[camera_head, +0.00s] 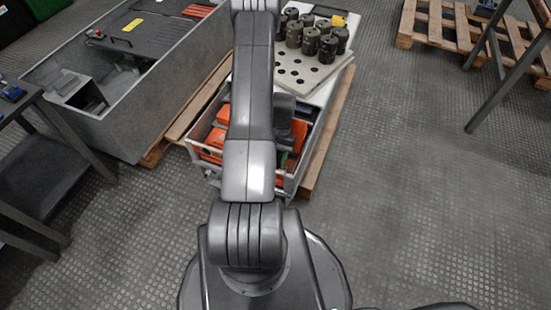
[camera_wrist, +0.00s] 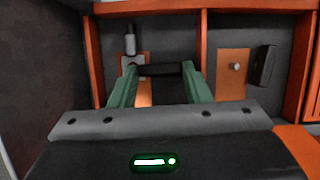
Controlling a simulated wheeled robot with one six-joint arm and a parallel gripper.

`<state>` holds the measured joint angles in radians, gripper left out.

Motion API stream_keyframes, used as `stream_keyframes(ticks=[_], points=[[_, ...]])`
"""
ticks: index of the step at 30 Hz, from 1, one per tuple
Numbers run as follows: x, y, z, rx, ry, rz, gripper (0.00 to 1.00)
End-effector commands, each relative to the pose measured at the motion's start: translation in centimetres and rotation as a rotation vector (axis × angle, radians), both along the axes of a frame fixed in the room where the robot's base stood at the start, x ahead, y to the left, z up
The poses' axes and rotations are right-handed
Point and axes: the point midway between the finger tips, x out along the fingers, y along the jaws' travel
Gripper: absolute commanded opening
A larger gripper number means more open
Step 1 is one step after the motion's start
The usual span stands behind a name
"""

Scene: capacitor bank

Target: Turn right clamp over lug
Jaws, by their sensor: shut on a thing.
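In the wrist view my gripper (camera_wrist: 160,76) has two green fingers, shut on a dark bar-shaped clamp (camera_wrist: 160,70) that lies level between the fingertips. Just behind its left end is a pale upright post (camera_wrist: 130,42) on an orange plate (camera_wrist: 144,92). To the right, apart from my fingers, another orange plate (camera_wrist: 232,90) carries a small silver stud (camera_wrist: 236,66). A second black clamp (camera_wrist: 265,66) stands tilted upright beside that plate. In the head view my arm hides the gripper and both clamps.
Orange frame bars (camera_wrist: 202,60) divide the dark back wall, and a dark wall (camera_wrist: 40,70) closes the left side. In the head view, an open crate with orange parts (camera_head: 213,143) and a perforated tray of dark cylinders (camera_head: 310,78) lie ahead.

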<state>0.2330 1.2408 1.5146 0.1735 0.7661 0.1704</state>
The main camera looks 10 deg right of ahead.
Motion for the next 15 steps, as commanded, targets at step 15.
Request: stream_keyframes(ticks=[15], points=[[-0.26, 0.09, -0.1, 0.003, 0.006, -0.062, 0.21]])
